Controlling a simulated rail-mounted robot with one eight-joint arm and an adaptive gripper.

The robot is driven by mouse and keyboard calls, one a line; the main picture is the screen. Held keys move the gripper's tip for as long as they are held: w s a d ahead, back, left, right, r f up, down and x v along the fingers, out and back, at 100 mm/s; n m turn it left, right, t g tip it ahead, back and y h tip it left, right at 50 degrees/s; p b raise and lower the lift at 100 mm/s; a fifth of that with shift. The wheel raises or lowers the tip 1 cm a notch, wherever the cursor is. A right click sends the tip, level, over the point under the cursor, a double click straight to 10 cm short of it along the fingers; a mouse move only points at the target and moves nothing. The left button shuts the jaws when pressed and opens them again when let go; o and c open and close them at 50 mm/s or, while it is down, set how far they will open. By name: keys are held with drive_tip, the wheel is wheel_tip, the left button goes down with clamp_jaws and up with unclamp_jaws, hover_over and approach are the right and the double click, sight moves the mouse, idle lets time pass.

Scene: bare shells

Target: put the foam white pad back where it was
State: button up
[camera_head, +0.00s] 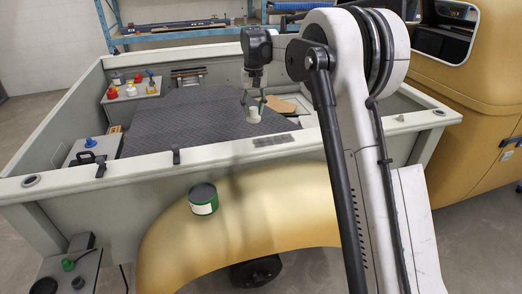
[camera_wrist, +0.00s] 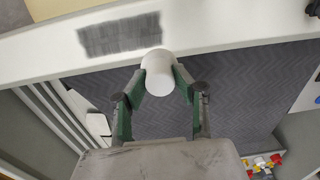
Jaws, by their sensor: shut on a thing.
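The foam white pad (camera_wrist: 157,70) shows in the wrist view as a short, white, rounded piece between my fingertips. In the head view the pad (camera_head: 254,115) looks like a small white cylinder. My gripper (camera_wrist: 161,84) is shut on it, with a green finger on either side. In the head view my gripper (camera_head: 254,102) points down over the truck bed, above the dark quilted mat (camera_head: 185,125), towards the bed's near wall. I cannot tell how high the pad is above the mat.
A grey rectangular patch (camera_head: 273,140) lies on the near rim (camera_head: 225,150). A green can (camera_head: 203,199) stands on the gold wheel arch. Red and yellow items (camera_head: 131,90) stand in the bed's far left corner. Brown cardboard (camera_head: 280,105) lies right of my gripper. The mat's middle is clear.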

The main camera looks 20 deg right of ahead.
drive_tip(key=s+a+f+n+b, duration=0.1)
drive_tip(key=s+a+f+b, duration=0.35)
drive_tip(key=s, duration=0.35)
drive_tip(key=s+a+f+b, duration=0.35)
drive_tip(key=s+a, duration=0.25)
drive_tip(key=s, duration=0.2)
drive_tip(key=s+a+f+n+b, duration=0.1)
drive_tip(key=s+a+f+b, duration=0.2)
drive_tip(key=s+a+b, duration=0.3)
drive_tip(key=w+d+f, duration=0.1)
drive_tip(key=d+f, duration=0.1)
drive_tip(key=d, duration=0.1)
drive_tip(key=w+d+f+p, duration=0.1)
drive_tip(key=w+d+f, duration=0.1)
drive_tip(key=d, duration=0.1)
drive_tip(key=w+d+f+p, duration=0.1)
drive_tip(key=w+d+f, duration=0.1)
drive_tip(key=d+f, duration=0.1)
drive_tip(key=shift+w+d, duration=0.25)
drive_tip(key=shift+d, duration=0.05)
drive_tip(key=shift+f+p, duration=0.3)
drive_tip(key=shift+f, duration=1.65)
drive_tip(key=shift+f, duration=0.15)
drive_tip(key=o, duration=1.1)
